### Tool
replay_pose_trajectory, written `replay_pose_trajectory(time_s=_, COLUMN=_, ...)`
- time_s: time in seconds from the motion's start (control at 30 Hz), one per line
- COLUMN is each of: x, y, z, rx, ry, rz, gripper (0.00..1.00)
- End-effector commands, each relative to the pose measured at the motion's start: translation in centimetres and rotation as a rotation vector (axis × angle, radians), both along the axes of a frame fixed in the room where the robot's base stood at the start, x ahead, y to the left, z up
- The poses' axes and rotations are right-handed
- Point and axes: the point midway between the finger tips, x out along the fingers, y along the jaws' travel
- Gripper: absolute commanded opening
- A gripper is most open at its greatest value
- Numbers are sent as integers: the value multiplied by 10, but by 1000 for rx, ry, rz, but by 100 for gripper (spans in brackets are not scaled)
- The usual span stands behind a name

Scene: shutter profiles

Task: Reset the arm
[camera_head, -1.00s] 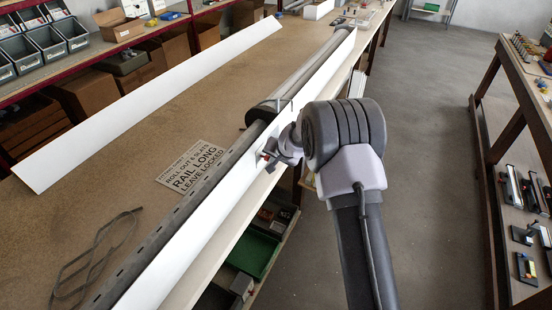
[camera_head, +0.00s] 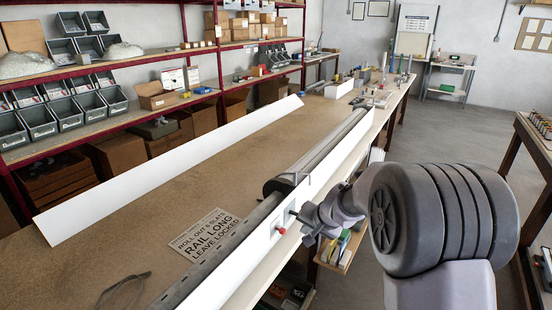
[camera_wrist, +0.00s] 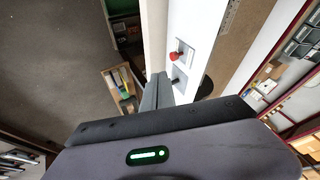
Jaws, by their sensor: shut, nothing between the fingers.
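My gripper (camera_head: 306,222) is at the near face of the long white rail (camera_head: 345,160), beside a small red knob (camera_head: 281,230). In the wrist view my fingers (camera_wrist: 156,92) are together and hold nothing. The red knob (camera_wrist: 176,57) and a dark knob (camera_wrist: 177,81) stand on the rail's white face there, close to the fingertips. I cannot tell whether the fingers touch the rail. My arm fills the right of the head view and hides part of the bench edge.
A dark roller tube (camera_head: 290,183) lies along the workbench (camera_head: 190,190) behind the rail. A long white slat (camera_head: 170,160) and a printed sign (camera_head: 207,233) lie there too. Shelves with grey bins (camera_head: 90,105) stand behind. Open floor (camera_head: 440,142) lies to the right.

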Motion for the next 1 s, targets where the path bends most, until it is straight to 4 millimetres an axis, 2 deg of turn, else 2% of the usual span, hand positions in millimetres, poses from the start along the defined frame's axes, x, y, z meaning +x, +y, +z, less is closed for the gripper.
replay_pose_trajectory(time_s=0.07, x=-35, y=14, z=40, rx=12, ry=-15, rz=36, gripper=0)
replay_pose_trajectory(time_s=0.1, x=-65, y=22, z=61, rx=15, ry=-15, rz=60, gripper=0)
replay_pose_trajectory(time_s=0.17, x=-116, y=34, z=86, rx=15, ry=-4, rz=93, gripper=0)
replay_pose_trajectory(time_s=0.2, x=-153, y=39, z=97, rx=10, ry=4, rz=109, gripper=0)
replay_pose_trajectory(time_s=0.23, x=-181, y=42, z=102, rx=6, ry=12, rz=117, gripper=0)
replay_pose_trajectory(time_s=0.3, x=-244, y=44, z=105, rx=-14, ry=31, rz=128, gripper=0)
replay_pose_trajectory(time_s=0.4, x=-315, y=41, z=93, rx=-46, ry=58, rz=123, gripper=0)
replay_pose_trajectory(time_s=0.5, x=-356, y=35, z=79, rx=-71, ry=76, rz=108, gripper=0)
replay_pose_trajectory(time_s=0.63, x=-374, y=31, z=72, rx=-84, ry=87, rz=97, gripper=0)
replay_pose_trajectory(time_s=1.0, x=-374, y=31, z=72, rx=-84, ry=87, rz=97, gripper=0)
